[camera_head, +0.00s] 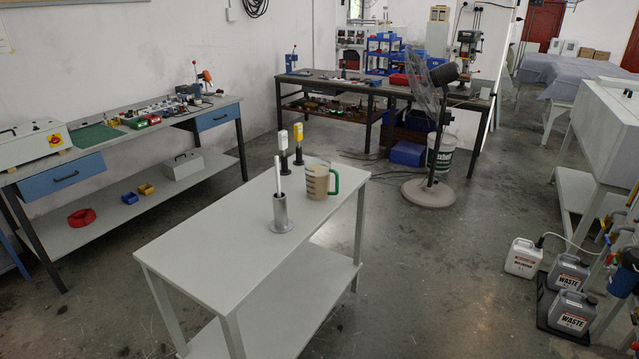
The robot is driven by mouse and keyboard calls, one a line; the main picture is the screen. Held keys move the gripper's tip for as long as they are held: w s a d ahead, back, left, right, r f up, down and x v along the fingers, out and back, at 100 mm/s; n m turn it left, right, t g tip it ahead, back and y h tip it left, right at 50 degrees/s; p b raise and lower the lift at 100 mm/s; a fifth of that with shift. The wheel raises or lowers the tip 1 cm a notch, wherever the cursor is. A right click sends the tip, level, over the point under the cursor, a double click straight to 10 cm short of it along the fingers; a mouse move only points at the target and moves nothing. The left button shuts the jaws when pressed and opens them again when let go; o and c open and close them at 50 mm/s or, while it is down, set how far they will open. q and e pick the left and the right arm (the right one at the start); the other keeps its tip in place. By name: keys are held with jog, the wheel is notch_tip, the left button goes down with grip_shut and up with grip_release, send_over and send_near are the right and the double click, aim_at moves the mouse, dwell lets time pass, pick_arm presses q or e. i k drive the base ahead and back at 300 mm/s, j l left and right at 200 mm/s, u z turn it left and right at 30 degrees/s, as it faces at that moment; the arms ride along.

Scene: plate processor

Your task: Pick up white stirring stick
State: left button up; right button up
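A thin white stirring stick (278,175) stands nearly upright in a grey metal cylinder holder (281,213). The holder has a round base and stands on the grey-white table (190,248) in the middle of the view. The lower part of the stick is hidden inside the holder. Neither of my grippers shows in the head view.
A measuring jug with a green handle (317,182) stands right of the holder. A white-topped bottle (284,150) and a yellow-topped one (299,142) stand behind. The table's left half is bare. A fan (430,192) and waste canisters (567,273) stand on the floor.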

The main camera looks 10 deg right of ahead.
aim_at(277, 162)
jog(key=i+l+u, duration=0.1)
jog(key=u, duration=0.8)
jog(key=i+l+u, duration=0.15)
jog(key=l+u, duration=0.45)
jog(key=i+l+u, duration=0.1)
jog(key=l+u, duration=0.2)
jog(key=l, duration=0.2)
